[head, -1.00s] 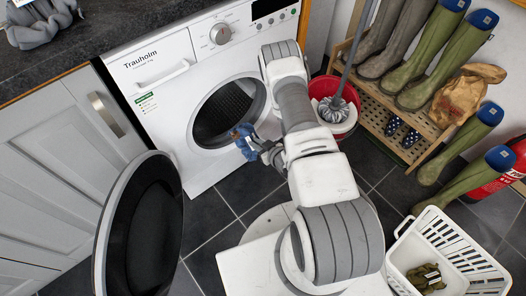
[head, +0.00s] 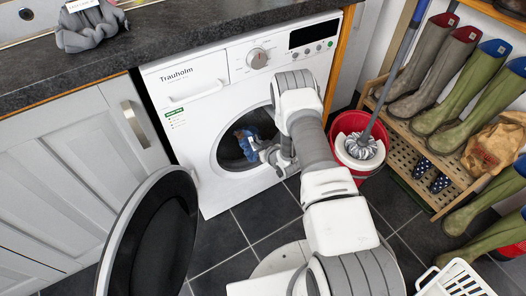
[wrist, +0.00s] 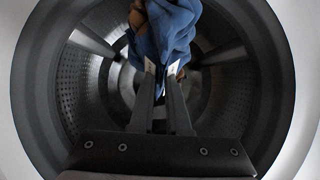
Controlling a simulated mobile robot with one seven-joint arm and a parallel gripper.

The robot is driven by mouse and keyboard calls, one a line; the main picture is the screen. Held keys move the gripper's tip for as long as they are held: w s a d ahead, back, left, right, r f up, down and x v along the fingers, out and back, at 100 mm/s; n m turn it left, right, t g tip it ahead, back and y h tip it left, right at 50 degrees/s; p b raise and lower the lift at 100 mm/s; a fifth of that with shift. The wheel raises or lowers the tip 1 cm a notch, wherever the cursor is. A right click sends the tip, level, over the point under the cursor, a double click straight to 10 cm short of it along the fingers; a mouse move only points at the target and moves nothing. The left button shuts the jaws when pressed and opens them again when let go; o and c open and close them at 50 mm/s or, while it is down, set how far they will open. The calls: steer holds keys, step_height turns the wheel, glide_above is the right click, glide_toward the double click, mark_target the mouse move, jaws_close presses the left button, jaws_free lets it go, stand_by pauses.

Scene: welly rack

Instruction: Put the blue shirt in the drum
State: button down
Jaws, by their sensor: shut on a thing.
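The blue shirt (wrist: 165,30) is bunched up and held in my gripper (wrist: 162,68), whose two fingers are shut on it. In the head view the shirt (head: 243,137) shows small in the round opening of the white washing machine (head: 190,120). The drum (wrist: 85,90), with its perforated metal wall, surrounds the gripper and shirt in the wrist view. The fingers point into the drum. The machine's round door (head: 150,240) stands wide open to the left. Part of the shirt's far side is hidden.
A red bucket (head: 340,125) with a mop stands just right of the machine. A wooden rack (head: 400,160) with several wellies is further right. A white basket (head: 455,280) sits at the lower right. Dark tiled floor (head: 215,245) is clear before the machine.

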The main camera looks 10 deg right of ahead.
steer(key=w+a, duration=0.2)
steer(key=w, duration=0.5)
steer(key=w+a, duration=0.3)
steer(key=w, duration=0.5)
steer(key=shift+f, duration=0.3)
jaws_free()
stand_by(0.5)
steer(key=r+p, duration=0.2)
steer(key=r, duration=0.1)
steer(key=s+r+p, duration=0.1)
steer(key=r+p, duration=0.1)
steer(key=shift+d, duration=0.2)
stand_by(0.5)
